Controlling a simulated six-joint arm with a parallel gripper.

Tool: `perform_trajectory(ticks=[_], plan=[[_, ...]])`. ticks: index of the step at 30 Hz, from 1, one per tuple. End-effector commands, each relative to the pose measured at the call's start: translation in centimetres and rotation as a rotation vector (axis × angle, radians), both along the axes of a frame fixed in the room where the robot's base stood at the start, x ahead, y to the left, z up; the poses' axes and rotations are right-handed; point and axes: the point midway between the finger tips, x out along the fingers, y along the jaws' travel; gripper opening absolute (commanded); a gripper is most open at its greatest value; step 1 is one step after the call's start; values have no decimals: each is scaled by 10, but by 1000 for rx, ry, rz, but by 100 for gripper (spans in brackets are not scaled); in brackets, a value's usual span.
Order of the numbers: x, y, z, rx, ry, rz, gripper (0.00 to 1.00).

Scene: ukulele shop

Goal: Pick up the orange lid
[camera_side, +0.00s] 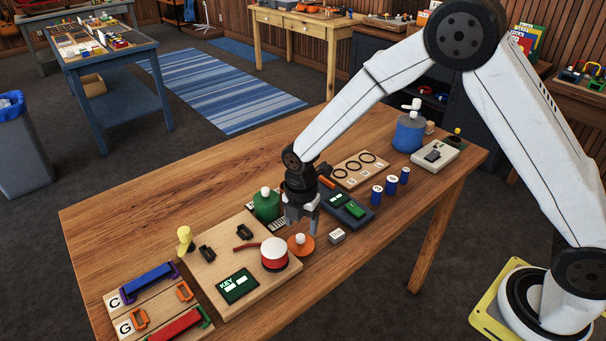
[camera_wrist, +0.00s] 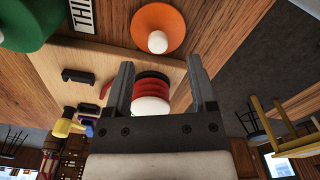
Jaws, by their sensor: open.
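The orange lid (camera_side: 307,249) is a flat disc with a white round knob on top. It lies on the wooden table beside the right edge of the light wooden board. The wrist view shows the lid (camera_wrist: 175,25) at the top centre, beyond my fingertips. My gripper (camera_side: 303,222) points down, above and close to the lid in the side view.
A red, black and white round stack (camera_side: 274,255) stands on the board (camera_side: 213,269) left of the lid. A green canister (camera_side: 266,206) stands just behind my gripper. The front table edge is clear.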

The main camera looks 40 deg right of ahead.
Motion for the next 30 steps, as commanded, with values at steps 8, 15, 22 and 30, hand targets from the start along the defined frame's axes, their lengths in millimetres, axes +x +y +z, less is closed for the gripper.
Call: perform_trajectory(ticks=[8, 15, 22, 30], plan=[[1, 0, -15, -1, 2, 0, 73], [2, 1, -40, -1, 2, 0, 73], [2, 1, -52, 0, 0, 0, 73], [2, 1, -52, 0, -1, 0, 73]])
